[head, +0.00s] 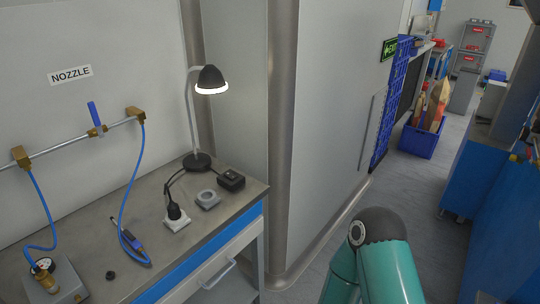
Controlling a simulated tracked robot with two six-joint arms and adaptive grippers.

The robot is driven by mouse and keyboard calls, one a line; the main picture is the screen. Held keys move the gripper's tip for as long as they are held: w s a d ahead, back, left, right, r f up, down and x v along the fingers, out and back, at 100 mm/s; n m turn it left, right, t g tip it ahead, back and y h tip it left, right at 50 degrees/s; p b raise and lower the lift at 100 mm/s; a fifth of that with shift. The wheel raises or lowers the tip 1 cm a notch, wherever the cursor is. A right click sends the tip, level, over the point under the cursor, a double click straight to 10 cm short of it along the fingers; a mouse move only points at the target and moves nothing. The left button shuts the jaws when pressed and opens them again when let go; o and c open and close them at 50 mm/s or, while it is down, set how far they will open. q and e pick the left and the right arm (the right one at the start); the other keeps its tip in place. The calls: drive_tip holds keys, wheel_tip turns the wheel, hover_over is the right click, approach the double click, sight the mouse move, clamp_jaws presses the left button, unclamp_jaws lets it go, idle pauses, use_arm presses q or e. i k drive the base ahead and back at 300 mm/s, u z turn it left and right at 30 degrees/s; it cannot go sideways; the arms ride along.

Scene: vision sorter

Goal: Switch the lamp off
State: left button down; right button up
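The desk lamp (211,79) has a black shade with its bulb glowing, on a pale curved stem, and its round black base (197,161) rests on the workbench (149,256). A black plug (175,211) with a dark cord sits in a white socket block (177,219) on the bench. A small black box (231,179) and a grey square unit with a round top (208,199) stand near the lamp base. A teal arm link of mine is at the bottom, right of centre. Neither gripper is in view.
Blue hoses run from a wall pipe (85,138) with a blue-handled valve; a blue-black nozzle tool (134,246) lies on the bench. A wall corner (283,140) borders the bench on the right. The grey floor (425,180) is clear towards a blue crate (419,139).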

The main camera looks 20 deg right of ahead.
sight(228, 174)
drive_tip(key=z, duration=0.2)
drive_tip(key=i, duration=0.65)
drive_tip(key=z, duration=0.45)
drive_tip(key=k, duration=0.95)
drive_tip(key=z, duration=0.15)
drive_tip(key=i, duration=0.95)
